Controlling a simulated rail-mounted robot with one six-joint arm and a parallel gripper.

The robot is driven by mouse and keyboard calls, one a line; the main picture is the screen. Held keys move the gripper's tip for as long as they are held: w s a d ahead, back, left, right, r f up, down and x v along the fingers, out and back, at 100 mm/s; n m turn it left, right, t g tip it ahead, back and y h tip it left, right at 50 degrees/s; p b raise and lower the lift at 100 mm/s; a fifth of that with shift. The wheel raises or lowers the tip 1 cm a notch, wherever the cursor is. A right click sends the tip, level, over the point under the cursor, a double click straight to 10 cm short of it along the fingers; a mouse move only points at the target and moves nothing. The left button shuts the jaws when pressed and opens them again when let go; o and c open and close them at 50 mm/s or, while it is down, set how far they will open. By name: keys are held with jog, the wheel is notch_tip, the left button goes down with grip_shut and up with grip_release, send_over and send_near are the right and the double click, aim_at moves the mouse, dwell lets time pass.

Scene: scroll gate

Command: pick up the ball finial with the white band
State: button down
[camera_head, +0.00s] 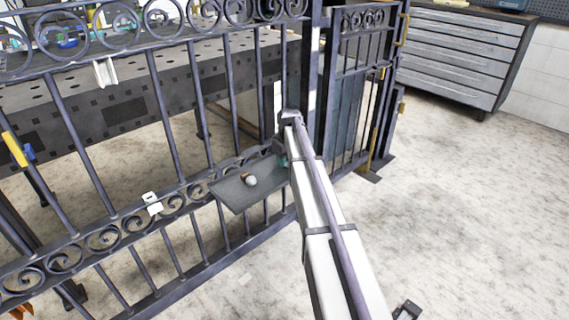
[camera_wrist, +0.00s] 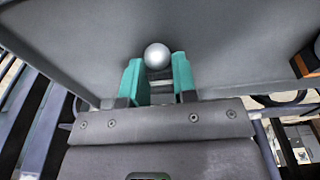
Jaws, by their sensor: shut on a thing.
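My gripper (camera_wrist: 158,78) has teal fingers and is shut on a silver ball finial (camera_wrist: 157,56), seen in the wrist view. The ball shows beyond the fingertips, over or on a grey tray (camera_wrist: 230,35). I cannot tell whether it touches the tray. No white band shows on the visible part of this ball. In the head view my gripper (camera_head: 283,160) is at the right end of the tray (camera_head: 228,192), and the held ball is hidden. Another grey-white ball (camera_head: 251,181) lies mid-tray; its band cannot be made out.
A small orange-brown piece (camera_head: 244,175) lies beside the mid-tray ball; it also shows at the wrist view's right edge (camera_wrist: 305,65). The dark iron gate (camera_head: 160,100) stands behind the tray. A workbench (camera_head: 120,115) stands beyond it.

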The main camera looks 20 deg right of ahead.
notch_tip(320, 180, up, 10)
jog(key=p, duration=1)
jog(key=shift+r, duration=0.2)
